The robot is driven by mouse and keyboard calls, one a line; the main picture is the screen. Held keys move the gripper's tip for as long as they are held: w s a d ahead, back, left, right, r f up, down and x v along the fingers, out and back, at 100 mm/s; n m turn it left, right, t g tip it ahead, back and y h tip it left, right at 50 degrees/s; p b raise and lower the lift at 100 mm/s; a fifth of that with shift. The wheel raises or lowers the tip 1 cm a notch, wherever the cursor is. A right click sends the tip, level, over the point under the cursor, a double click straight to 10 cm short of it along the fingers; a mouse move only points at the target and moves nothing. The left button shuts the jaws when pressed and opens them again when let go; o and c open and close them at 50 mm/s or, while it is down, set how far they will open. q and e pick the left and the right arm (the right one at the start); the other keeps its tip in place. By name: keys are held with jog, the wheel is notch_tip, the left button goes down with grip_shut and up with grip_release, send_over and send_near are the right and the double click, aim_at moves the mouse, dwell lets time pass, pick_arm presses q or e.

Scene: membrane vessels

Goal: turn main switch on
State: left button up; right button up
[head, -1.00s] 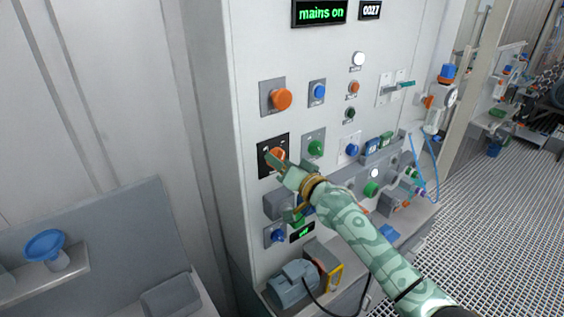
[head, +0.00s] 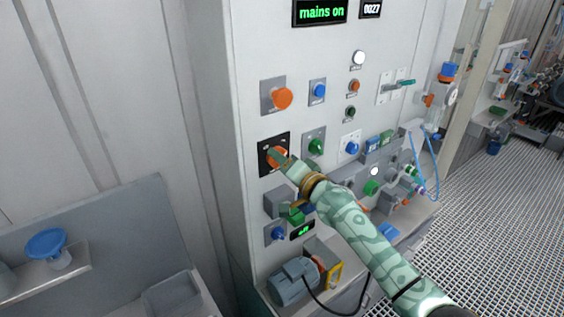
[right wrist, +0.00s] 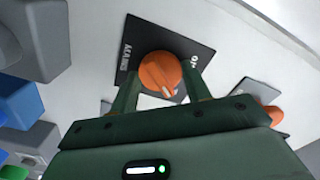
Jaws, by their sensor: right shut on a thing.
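The main switch is an orange rotary knob (right wrist: 160,74) on a black square plate (head: 264,143) on the white panel. My right gripper (head: 279,157) is at the knob and partly covers it in the head view. In the right wrist view my right gripper (right wrist: 160,88) has one finger on each side of the knob, shut on it. The plate carries white lettering, with "ON" near its right edge. The display (head: 320,11) at the top of the panel reads "mains on" in green. My left gripper is in neither view.
An orange push button (head: 282,98) sits above the switch, with a blue knob (head: 319,90) and a green knob (head: 316,146) to the right. A grey box (head: 277,202) juts out below. A grey motor (head: 292,283) stands at the panel's foot.

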jog(key=o, duration=1)
jog(key=shift+c, duration=0.2)
jog(key=shift+d, duration=0.1)
jog(key=p+v, duration=0.1)
jog(key=v, duration=1.5)
jog(key=shift+s+r, duration=0.1)
